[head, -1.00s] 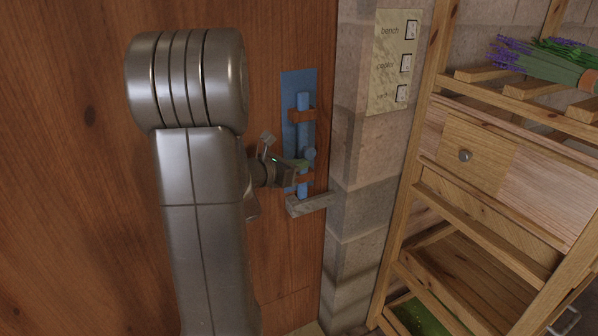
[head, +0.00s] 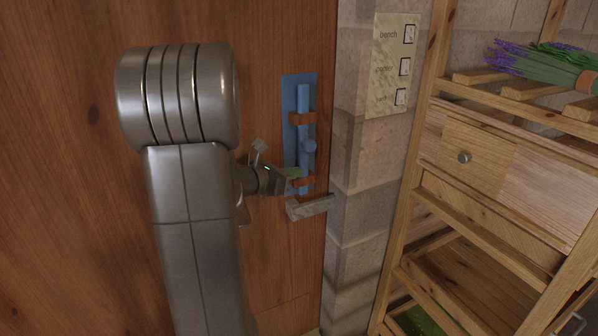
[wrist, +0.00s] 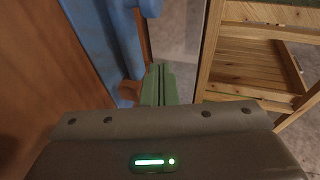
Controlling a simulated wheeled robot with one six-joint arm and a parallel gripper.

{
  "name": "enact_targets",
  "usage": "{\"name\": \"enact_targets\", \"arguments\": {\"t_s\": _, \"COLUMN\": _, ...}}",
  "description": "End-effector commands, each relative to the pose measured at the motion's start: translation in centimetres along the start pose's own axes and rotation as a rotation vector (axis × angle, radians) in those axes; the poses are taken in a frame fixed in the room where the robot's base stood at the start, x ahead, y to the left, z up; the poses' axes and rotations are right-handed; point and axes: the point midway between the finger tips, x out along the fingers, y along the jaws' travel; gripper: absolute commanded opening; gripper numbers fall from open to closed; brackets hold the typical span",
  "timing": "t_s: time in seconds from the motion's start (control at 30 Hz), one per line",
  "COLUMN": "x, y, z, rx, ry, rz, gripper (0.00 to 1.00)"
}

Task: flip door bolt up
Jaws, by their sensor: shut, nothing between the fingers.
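The door bolt is an upright blue bar (head: 303,128) with a round knob (head: 309,146), on a blue plate (head: 289,100) at the door's right edge. Its top is close below the plate's top. Its lower end shows just above a grey block (head: 310,207), near the lower brown bracket. My gripper (head: 296,172) is shut and empty, a little below and left of the knob, apparently apart from it. In the wrist view, the green fingers (wrist: 159,84) are together, the blue bar (wrist: 95,40) is up and left, and part of the knob (wrist: 149,6) shows at the top edge.
The wooden door (head: 80,200) fills the left. A stone pillar (head: 353,170) with a labelled switch panel (head: 390,65) stands right of the bolt. Farther right is a wooden shelf (head: 405,200) with a drawer and lavender (head: 545,62).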

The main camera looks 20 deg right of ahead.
Motion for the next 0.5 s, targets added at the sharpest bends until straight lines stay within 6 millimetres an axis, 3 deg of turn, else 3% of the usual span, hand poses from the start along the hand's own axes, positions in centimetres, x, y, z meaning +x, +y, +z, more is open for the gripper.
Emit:
{"name": "enact_targets", "arguments": {"t_s": 0.03, "x": -1.6, "y": 0.1, "z": 0.5, "rx": 0.001, "ry": -0.003, "rz": 0.007, "gripper": 0.0}}
{"name": "enact_targets", "arguments": {"t_s": 0.2, "x": -5.0, "y": 0.1, "z": 0.4, "rx": 0.001, "ry": -0.002, "rz": 0.007, "gripper": 0.0}}
{"name": "enact_targets", "arguments": {"t_s": 0.5, "x": -8.9, "y": 0.0, "z": 0.4, "rx": 0.001, "ry": -0.001, "rz": 0.005, "gripper": 0.0}}
